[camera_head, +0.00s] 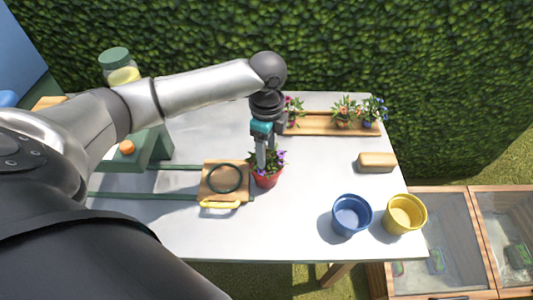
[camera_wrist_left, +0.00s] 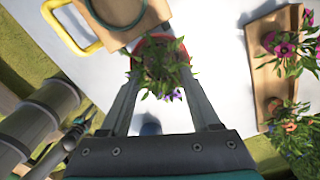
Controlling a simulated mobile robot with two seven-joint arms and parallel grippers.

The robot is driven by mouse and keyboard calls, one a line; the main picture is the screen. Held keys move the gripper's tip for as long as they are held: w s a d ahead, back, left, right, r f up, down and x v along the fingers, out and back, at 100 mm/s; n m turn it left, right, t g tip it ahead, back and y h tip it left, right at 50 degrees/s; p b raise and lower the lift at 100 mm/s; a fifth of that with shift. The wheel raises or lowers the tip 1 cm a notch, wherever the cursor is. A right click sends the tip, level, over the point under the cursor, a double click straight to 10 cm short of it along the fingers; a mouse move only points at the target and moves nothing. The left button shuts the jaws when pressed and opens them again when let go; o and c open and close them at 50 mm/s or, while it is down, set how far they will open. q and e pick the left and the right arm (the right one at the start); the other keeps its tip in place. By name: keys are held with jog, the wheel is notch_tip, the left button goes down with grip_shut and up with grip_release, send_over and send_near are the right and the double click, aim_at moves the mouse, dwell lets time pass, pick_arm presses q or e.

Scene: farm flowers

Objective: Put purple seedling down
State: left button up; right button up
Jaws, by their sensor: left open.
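The purple seedling (camera_head: 279,159) stands upright in a small red pot (camera_head: 268,181) on the white table, just right of a wooden board. My left gripper (camera_head: 262,157) is directly above it, pointing down. In the left wrist view the seedling's green leaves and purple flowers (camera_wrist_left: 160,66) lie between the two spread fingers of my left gripper (camera_wrist_left: 162,88). The red pot's rim (camera_wrist_left: 150,40) shows behind the leaves. The fingers are open. Whether they touch the plant I cannot tell.
The wooden board (camera_head: 211,170) carries a dark ring (camera_head: 225,178) and a yellow handle (camera_head: 220,205). A wooden tray (camera_head: 318,130) with several potted flowers is at the back right. A blue pot (camera_head: 351,215), a yellow pot (camera_head: 404,214) and a tan block (camera_head: 377,162) stand at right.

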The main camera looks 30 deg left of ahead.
aim_at(267, 156)
pick_arm(q)
notch_tip(267, 156, up, 9)
jog(key=p, duration=0.1)
jog(key=shift+p, duration=0.35)
dwell(0.3)
